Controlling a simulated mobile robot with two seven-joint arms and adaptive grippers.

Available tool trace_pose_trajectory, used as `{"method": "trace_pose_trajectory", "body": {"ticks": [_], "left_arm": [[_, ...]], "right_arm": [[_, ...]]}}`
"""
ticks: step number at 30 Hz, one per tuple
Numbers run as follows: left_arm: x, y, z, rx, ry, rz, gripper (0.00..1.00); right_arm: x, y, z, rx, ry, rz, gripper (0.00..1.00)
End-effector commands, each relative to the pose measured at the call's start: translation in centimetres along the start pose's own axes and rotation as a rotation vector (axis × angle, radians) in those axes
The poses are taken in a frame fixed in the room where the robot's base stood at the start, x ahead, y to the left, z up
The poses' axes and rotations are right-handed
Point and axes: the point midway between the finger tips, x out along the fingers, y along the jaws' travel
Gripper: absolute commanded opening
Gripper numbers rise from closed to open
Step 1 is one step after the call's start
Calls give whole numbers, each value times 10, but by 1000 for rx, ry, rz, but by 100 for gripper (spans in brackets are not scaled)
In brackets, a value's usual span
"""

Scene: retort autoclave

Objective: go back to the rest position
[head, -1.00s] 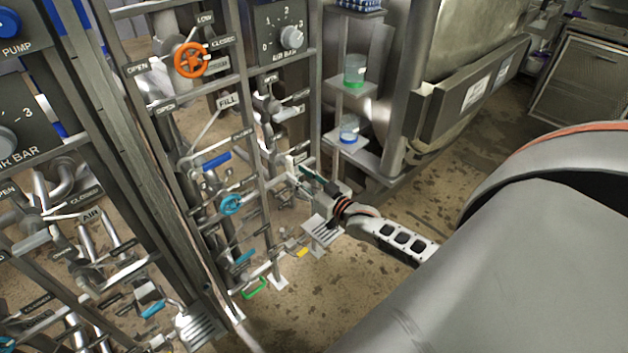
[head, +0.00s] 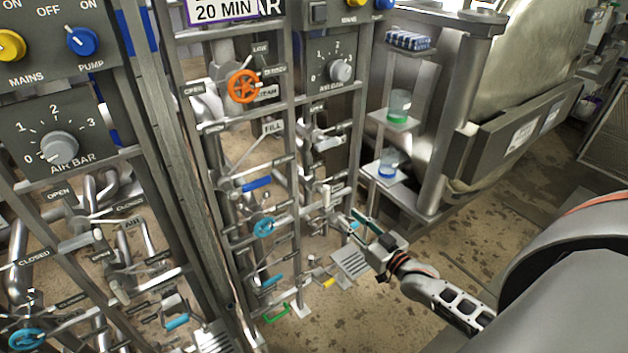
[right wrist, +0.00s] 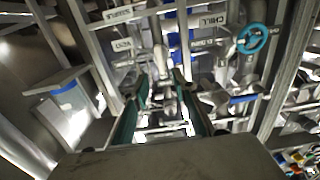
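My right gripper (head: 362,224) is in front of the pipe rack, low down, at the end of my arm that comes in from the right. In the right wrist view its two green-lined fingers (right wrist: 158,100) stand apart with nothing held between them. Pipes and small handles of the rack show beyond the fingertips. I cannot tell from the frames whether a fingertip touches any of them. My left gripper does not show in either view.
The rack carries an orange handwheel (head: 243,86), a blue handwheel (head: 264,227) and a blue lever (head: 257,184). Shelves with a green-based jar (head: 399,108) and a blue-based jar (head: 388,165) stand right of it, beside the large steel vessel (head: 510,60). Floor (head: 455,250) shows below.

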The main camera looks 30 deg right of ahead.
Motion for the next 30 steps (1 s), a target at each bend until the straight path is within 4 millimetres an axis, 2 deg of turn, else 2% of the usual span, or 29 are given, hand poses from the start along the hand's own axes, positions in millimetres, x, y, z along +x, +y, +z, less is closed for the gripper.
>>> {"method": "trace_pose_trajectory", "body": {"ticks": [5, 8, 11, 14, 18, 21, 24, 27, 30], "left_arm": [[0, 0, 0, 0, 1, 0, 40], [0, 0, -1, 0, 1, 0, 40], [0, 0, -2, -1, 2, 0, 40], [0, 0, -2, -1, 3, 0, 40], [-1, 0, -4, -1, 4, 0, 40], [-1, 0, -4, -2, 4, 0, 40], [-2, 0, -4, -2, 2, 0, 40], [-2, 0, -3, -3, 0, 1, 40], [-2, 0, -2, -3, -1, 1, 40]], "right_arm": [[0, -1, 1, 0, -2, -1, 28], [-7, -12, 10, -2, -27, -10, 28], [-24, -44, 32, -12, -90, -36, 28], [-53, -90, 61, -33, -188, -75, 28], [-107, -159, 96, -73, -342, -133, 28], [-145, -200, 110, -103, -440, -165, 28], [-177, -230, 118, -129, -519, -187, 28], [-198, -247, 120, -149, -573, -200, 28], [-207, -255, 121, -160, -599, -205, 28]]}}
